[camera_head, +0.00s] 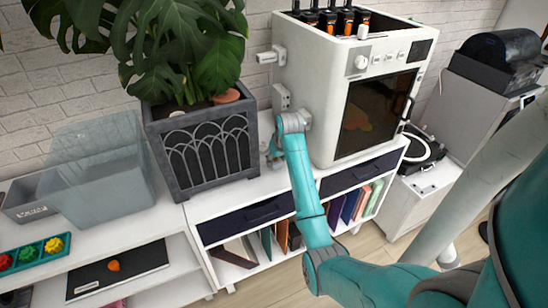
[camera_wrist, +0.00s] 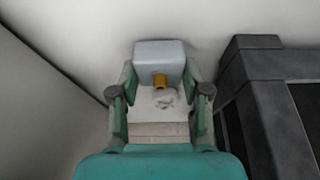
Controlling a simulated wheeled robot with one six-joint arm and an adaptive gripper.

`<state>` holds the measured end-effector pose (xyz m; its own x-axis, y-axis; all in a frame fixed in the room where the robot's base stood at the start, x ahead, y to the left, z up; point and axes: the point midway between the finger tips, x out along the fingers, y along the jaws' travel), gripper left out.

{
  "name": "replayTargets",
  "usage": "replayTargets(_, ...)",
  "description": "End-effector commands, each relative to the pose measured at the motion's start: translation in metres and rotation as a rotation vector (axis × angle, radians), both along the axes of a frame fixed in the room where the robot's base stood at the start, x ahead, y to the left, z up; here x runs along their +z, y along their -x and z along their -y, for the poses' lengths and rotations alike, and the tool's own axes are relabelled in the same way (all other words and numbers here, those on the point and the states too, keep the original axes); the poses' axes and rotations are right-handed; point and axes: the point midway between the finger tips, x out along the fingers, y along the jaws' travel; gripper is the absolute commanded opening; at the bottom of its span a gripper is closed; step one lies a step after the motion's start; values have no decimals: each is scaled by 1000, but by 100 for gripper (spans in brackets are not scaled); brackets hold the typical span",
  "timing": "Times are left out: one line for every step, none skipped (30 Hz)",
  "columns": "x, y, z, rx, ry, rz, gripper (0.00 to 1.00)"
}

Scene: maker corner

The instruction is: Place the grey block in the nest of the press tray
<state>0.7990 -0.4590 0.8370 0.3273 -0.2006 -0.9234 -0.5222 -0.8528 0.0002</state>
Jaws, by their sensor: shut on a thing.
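My gripper (camera_head: 275,156) is low in the gap between the dark planter and the white machine, just above or at the white cabinet top. In the wrist view my gripper (camera_wrist: 159,72) is shut on the pale grey block (camera_wrist: 158,53), with one finger at each side of it. A short brass-coloured peg (camera_wrist: 160,81) shows at the block's near face. I cannot tell whether the block touches the white surface behind it. In the head view the block is hidden or too small to make out. I cannot identify the press tray or its nest in either view.
The dark planter (camera_head: 208,150) with a large-leaved plant stands close left of my gripper. Its dark frame (camera_wrist: 265,95) is close at right in the wrist view. The white machine (camera_head: 320,110) stands close right. A clear bin (camera_head: 100,170) and a teal tray (camera_head: 35,252) are further left.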

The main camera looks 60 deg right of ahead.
Motion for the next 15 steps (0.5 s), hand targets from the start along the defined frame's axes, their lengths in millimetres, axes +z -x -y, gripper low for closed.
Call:
replayTargets(1,-7,5,0,-1,-1,12)
replayTargets(1,-11,7,0,-1,-1,12)
replayTargets(0,-15,9,0,-1,-1,12)
replayTargets(0,-18,11,0,-1,-1,12)
replayTargets(1,-20,12,0,0,0,12)
replayTargets(-4,-18,11,-1,-1,-2,12)
replayTargets(-6,-18,11,-1,-1,-2,12)
replayTargets(-6,-17,11,-1,-1,-2,12)
replayTargets(-6,-18,11,-1,-1,-1,12)
replayTargets(-6,-18,11,-1,-1,-1,12)
replayTargets(-6,-18,11,-1,-1,-1,12)
replayTargets(-6,-18,11,0,-1,-1,12)
replayTargets(-6,-18,11,0,-1,-1,12)
replayTargets(-6,-18,11,0,-1,-1,12)
replayTargets(-6,-17,11,0,-1,-1,12)
